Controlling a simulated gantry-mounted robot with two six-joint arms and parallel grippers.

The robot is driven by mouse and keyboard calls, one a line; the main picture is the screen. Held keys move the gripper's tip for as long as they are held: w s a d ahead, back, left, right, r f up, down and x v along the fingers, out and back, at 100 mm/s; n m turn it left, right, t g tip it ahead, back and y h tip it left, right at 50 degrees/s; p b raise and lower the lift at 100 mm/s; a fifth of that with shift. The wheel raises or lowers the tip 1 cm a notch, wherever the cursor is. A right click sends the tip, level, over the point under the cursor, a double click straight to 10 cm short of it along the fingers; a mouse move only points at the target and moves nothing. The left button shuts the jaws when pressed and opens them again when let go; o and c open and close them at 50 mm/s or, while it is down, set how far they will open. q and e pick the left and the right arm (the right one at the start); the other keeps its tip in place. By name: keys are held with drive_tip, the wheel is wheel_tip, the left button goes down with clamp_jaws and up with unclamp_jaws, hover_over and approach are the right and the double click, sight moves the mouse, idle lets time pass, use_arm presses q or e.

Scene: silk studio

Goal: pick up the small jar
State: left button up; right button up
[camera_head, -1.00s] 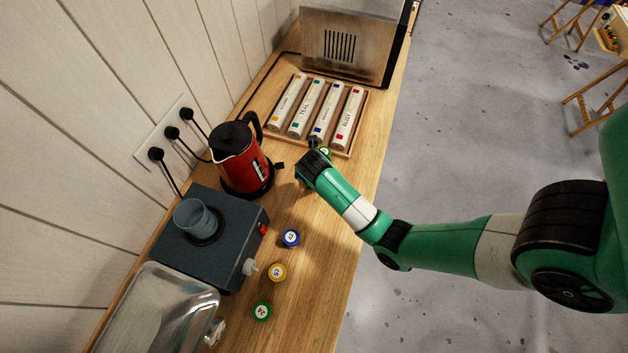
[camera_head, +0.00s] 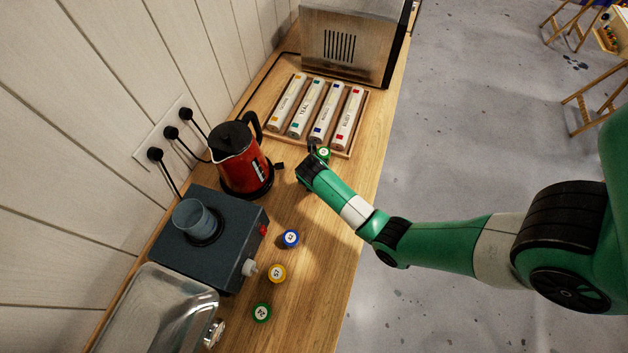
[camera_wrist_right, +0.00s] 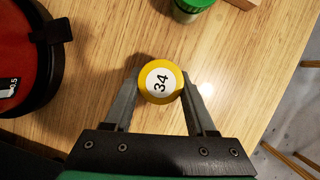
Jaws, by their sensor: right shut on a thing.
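A small jar with a yellow lid (camera_wrist_right: 160,82) marked 34 stands between the two fingers of my right gripper (camera_wrist_right: 159,92) in the right wrist view. The fingers are shut on it from either side. I cannot tell whether its base touches the bench. In the head view my right gripper (camera_head: 312,156) is at the near edge of the tube tray, and the wrist hides the held jar. A green-lidded jar (camera_head: 323,153) stands just beyond the gripper; it also shows at the top of the right wrist view (camera_wrist_right: 194,5). My left gripper is not in view.
A red kettle (camera_head: 240,165) stands close to the left of the gripper. The tray (camera_head: 344,155) of labelled tubes lies beyond. Jars with blue (camera_head: 290,238), yellow (camera_head: 277,273) and green (camera_head: 261,312) lids stand nearer, beside a grey device (camera_head: 222,240). The bench edge is on the right.

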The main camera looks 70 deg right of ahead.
clamp_jaws()
drive_tip(key=shift+r, duration=0.15)
drive_tip(key=shift+r, duration=0.35)
drive_tip(key=r, duration=0.3)
drive_tip(key=shift+s, duration=0.2)
drive_tip(key=s+a+r+p, duration=0.4)
drive_tip(key=s+r, duration=0.5)
drive_tip(key=s, duration=0.4)
